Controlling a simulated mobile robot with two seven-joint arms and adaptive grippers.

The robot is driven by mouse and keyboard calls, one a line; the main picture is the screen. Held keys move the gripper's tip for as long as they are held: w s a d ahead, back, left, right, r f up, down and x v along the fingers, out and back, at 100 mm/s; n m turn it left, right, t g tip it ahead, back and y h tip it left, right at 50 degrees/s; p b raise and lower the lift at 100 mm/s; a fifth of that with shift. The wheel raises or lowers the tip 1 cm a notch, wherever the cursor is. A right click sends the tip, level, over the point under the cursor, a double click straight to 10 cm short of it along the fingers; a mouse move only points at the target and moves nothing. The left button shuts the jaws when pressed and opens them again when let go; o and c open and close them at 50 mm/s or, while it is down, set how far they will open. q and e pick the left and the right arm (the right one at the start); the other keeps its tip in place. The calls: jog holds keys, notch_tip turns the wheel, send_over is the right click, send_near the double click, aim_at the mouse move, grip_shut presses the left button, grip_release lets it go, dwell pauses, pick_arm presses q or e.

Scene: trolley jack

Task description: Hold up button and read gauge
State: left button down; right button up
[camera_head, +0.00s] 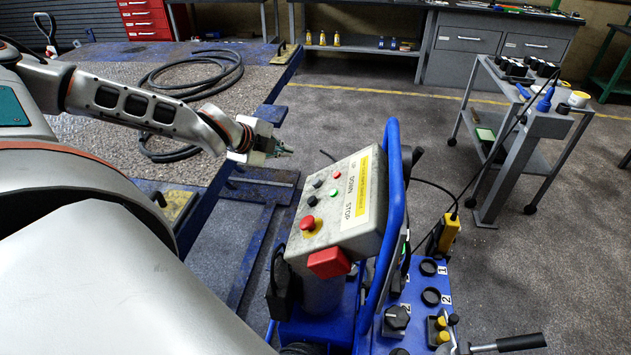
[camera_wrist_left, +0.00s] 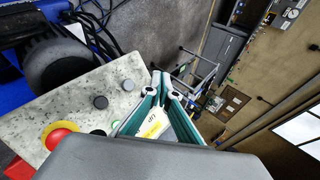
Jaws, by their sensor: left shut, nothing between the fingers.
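A grey speckled control box (camera_head: 338,215) stands tilted on a blue machine. It carries black, green and red buttons, a red mushroom button (camera_head: 307,223) on a yellow plate, and a label with "DOWN" and "STOP". My left gripper (camera_head: 286,151) is shut and empty, beyond the box's far left corner and apart from it. In the left wrist view, the closed fingertips (camera_wrist_left: 162,76) are past the box edge. I cannot make out a gauge. My right gripper is not in view.
A blue handle bar (camera_head: 390,180) rises along the box's right side. Numbered black controls (camera_head: 430,297) sit lower right. A blue-framed platform (camera_head: 100,125) with a coiled black hose (camera_head: 200,70) lies left.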

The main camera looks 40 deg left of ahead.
aim_at(316, 182)
pick_arm(q)
jog(key=d+f+b, duration=0.1)
jog(key=w+d+f+b, duration=0.1)
jog(key=f+b, duration=0.1)
jog(key=w+d+f+b, duration=0.1)
jog(key=f, duration=0.1)
jog(key=shift+d+f+b, duration=0.2)
jog(key=shift+d+b, duration=0.05)
jog(key=shift+b, duration=0.1)
jog(key=shift+w+d+f+b, duration=0.15)
jog(key=shift+d+f+b, duration=0.2)
jog(key=shift+b, duration=0.45)
jog(key=shift+w+d+f+b, duration=0.15)
jog(key=shift+d+f+b, duration=0.1)
jog(key=shift+b, duration=0.2)
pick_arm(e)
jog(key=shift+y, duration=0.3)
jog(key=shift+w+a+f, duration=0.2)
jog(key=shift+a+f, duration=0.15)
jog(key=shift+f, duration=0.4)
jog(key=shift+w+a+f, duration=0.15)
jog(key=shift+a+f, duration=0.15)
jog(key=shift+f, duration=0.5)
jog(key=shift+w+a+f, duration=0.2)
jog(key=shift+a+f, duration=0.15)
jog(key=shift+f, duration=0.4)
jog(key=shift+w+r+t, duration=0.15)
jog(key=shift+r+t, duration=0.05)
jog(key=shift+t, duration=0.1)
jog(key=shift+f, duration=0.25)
